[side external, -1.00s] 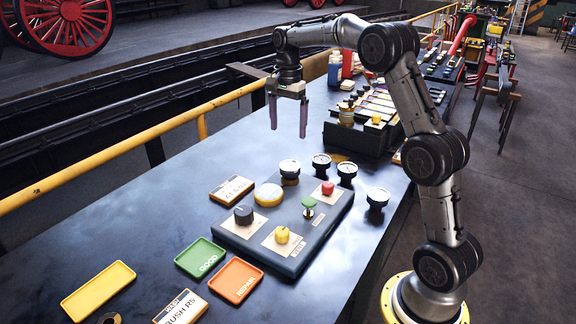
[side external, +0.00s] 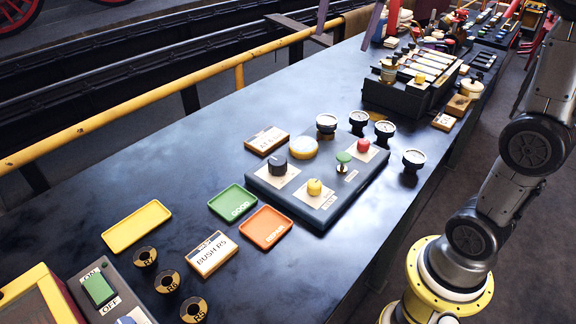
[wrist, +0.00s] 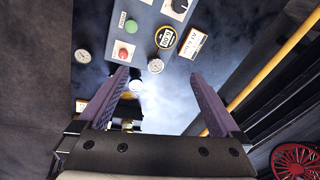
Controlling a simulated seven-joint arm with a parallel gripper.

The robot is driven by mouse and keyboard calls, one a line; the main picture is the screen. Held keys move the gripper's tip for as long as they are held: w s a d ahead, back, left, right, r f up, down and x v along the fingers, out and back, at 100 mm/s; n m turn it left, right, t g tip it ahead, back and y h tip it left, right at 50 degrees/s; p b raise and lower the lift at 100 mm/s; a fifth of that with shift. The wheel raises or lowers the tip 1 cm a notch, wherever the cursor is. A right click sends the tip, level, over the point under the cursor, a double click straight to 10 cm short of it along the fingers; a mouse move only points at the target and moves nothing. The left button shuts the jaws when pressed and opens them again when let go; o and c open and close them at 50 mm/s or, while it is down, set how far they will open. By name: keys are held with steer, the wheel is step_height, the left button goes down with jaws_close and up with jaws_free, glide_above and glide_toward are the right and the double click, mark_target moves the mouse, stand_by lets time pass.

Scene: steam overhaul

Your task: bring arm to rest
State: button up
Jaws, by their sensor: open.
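My gripper (wrist: 158,76) is open and empty in the wrist view, its two purple fingers spread apart with dark bench top between them. In the side external view only the purple fingers of my gripper (side external: 345,38) show at the top edge, above the far part of the bench. The rest of the hand and the upper arm are cut off by the frame there. My lower arm stands at the right.
The dark bench (side external: 130,195) carries a control panel (side external: 312,205) with knobs, several gauges (side external: 326,124), a green tray (side external: 233,203), an orange tray (side external: 266,228) and a yellow tray (side external: 137,226). A yellow rail (side external: 165,115) runs along the far side.

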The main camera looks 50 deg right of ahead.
steer(key=s+a+f+n+t, duration=0.1)
steer(key=s+a+f+n, duration=0.35)
steer(key=s, duration=0.35)
steer(key=s+a+f+n+t, duration=0.1)
steer(key=s+a+f+n, duration=0.3)
steer(key=s, duration=0.5)
step_height(320, 180, down, 7)
steer(key=s+d+n+t, duration=0.1)
steer(key=n, duration=0.5)
steer(key=shift+s+y, duration=0.3)
steer(key=shift+c, duration=0.2)
